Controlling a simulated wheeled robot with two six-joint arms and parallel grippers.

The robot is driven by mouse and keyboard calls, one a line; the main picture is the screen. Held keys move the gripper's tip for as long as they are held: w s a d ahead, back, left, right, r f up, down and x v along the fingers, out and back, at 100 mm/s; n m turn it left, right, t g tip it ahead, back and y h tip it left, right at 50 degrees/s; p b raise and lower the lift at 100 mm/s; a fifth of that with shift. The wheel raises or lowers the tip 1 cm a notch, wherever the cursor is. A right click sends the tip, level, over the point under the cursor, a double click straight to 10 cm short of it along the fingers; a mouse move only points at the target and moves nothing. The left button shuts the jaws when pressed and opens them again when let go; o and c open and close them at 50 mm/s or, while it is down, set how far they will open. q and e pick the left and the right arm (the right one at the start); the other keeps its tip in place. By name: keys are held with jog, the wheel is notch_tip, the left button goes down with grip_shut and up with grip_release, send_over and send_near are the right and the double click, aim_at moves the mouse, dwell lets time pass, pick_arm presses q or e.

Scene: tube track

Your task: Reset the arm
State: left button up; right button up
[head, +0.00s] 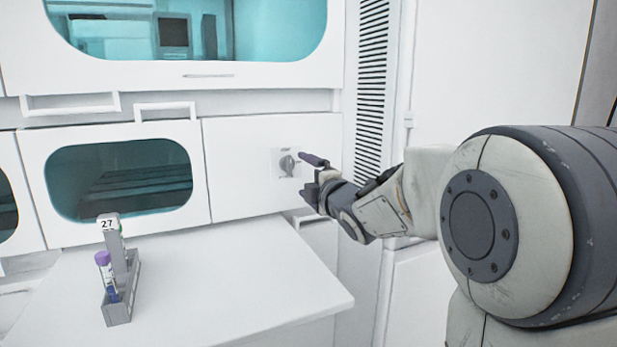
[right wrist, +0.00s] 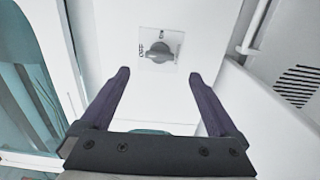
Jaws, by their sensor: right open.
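My right gripper (head: 312,175) is in front of the white cabinet panel, just right of a grey rotary knob (head: 287,163) on a light plate. In the right wrist view, my right gripper (right wrist: 158,100) has its two purple fingers spread apart with nothing between them. The knob (right wrist: 158,52) shows there beyond the fingertips, apart from them, with an OFF label at its left. My left gripper is in neither view.
A white table (head: 240,275) extends below the panel. A grey rack (head: 118,310) marked 27 holds a purple-capped tube (head: 104,262) on its left part. A vent grille (head: 371,80) is right of the panel. The table's right part is clear.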

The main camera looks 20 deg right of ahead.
jog(key=shift+s, duration=0.8)
